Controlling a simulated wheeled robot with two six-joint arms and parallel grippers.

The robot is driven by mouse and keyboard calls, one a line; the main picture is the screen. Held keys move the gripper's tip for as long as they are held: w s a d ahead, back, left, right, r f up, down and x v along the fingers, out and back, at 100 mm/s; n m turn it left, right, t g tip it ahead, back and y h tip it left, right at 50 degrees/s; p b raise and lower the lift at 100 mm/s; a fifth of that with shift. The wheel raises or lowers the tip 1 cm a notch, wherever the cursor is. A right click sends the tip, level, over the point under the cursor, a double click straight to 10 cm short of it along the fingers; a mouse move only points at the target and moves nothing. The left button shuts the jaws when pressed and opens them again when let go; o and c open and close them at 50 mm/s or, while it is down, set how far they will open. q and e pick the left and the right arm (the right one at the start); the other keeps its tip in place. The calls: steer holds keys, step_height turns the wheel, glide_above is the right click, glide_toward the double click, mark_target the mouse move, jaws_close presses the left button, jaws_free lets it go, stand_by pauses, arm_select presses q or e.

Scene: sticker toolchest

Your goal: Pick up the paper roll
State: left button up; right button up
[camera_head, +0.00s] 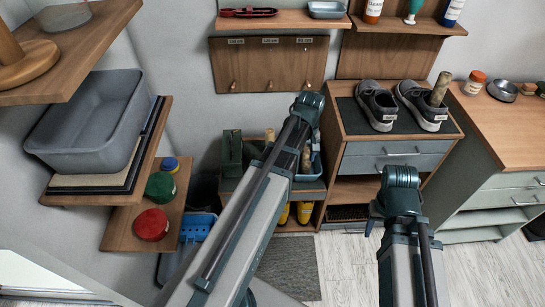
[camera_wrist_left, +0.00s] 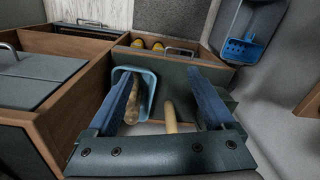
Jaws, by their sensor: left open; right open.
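My left gripper (camera_wrist_left: 161,78) is open and empty in the left wrist view. Two roll-like cylinders show between its fingers: a brown roll (camera_wrist_left: 133,108) standing in a blue bin (camera_wrist_left: 150,84), and a slimmer tan roll (camera_wrist_left: 170,118) just beside the bin. In the head view a tan roll (camera_head: 306,160) stands at the blue bin (camera_head: 317,168), partly behind my left arm. I cannot tell which is the paper roll. My left jaws are hidden in the head view; my right arm shows there, without visible jaws.
A drawer cabinet (camera_head: 397,147) with grey shoes (camera_head: 377,104) stands right of the low shelf. Yellow footwear (camera_head: 305,212) sits under the bin. A green box (camera_head: 231,153) stands left of it. Wall shelves hold a grey tub (camera_head: 85,130) and red (camera_head: 151,225) and green lids.

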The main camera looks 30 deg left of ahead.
stand_by(0.3)
arm_select(q)
steer(key=s+d+r+m+p, duration=0.5)
steer(key=s+d+m, duration=0.1)
steer(key=d, duration=0.3)
steer(key=s+d+r+m+p, duration=0.5)
steer(key=s+d+m, duration=0.2)
steer(key=d, duration=0.2)
steer(key=shift+y, duration=0.4)
steer(key=shift+a, duration=0.1)
